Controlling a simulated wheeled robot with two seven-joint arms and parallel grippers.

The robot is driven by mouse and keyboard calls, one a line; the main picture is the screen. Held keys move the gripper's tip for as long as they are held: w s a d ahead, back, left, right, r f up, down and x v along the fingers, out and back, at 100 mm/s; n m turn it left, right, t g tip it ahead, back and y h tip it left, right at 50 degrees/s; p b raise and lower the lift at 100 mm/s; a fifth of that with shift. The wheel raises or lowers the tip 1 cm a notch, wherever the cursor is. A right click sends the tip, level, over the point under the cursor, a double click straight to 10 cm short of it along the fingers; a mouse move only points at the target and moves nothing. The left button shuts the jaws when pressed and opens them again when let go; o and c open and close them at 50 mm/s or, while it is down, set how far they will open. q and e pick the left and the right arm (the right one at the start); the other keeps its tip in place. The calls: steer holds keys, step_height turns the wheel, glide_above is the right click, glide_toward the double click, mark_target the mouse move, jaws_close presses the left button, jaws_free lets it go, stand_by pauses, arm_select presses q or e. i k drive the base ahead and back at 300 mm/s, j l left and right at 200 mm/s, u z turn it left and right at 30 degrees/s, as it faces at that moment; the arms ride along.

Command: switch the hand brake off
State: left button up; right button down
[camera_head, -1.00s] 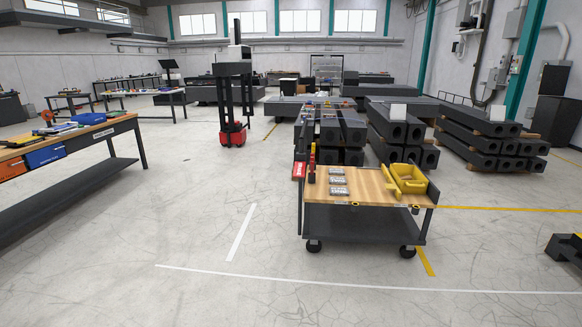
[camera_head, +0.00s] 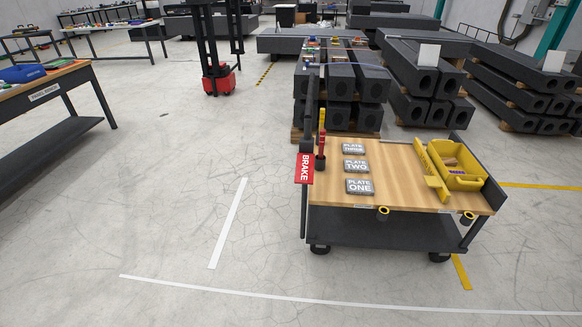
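The hand brake is a red lever with a yellow top (camera_head: 321,140), standing upright at the left end of a wooden-topped cart (camera_head: 405,190). A red sign reading BRAKE (camera_head: 304,168) hangs beside it on the cart's left side. A yellow bin (camera_head: 458,168) sits at the cart's right end. Neither of my grippers is in view.
Stacked dark granite beams (camera_head: 425,85) stand behind the cart. A workbench (camera_head: 45,90) is at the left, and a red-based lift (camera_head: 219,82) stands further back. The floor in front and to the left of the cart is clear, with white and yellow lines.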

mark_target(304, 162)
steer(key=i+l+u, duration=0.1)
steer(key=i+u, duration=0.15)
steer(key=i, duration=0.15)
steer(key=i+l+u, duration=0.2)
steer(key=i, duration=0.2)
steer(key=i+l+u, duration=0.25)
steer(key=i+j, duration=0.1)
